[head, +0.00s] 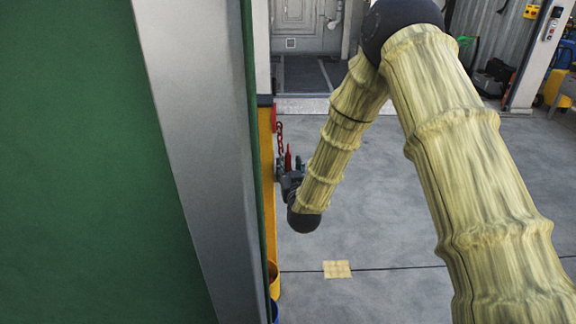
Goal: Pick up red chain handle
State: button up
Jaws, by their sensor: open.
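A red chain (279,138) hangs beside the yellow edge of the green structure, near the middle of the head view. A slim red upright piece (288,157) shows just right of the chain's lower end; it looks like the handle, but it is too small to be sure. My gripper (290,172) is at the end of my downward-reaching arm, right by this red piece and below the chain. It is open. The fingers are small and partly hidden, so I cannot tell whether they touch or surround the red piece.
A large green panel with a grey metal edge (190,150) fills the left. A yellow post (267,190) stands just left of my gripper. The grey floor (390,220) is open to the right, with a small yellowish square (337,269) on it. A grey door (297,25) is behind.

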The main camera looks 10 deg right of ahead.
jog(key=shift+w, duration=1.25)
grip_shut()
jog(key=shift+r, duration=0.1)
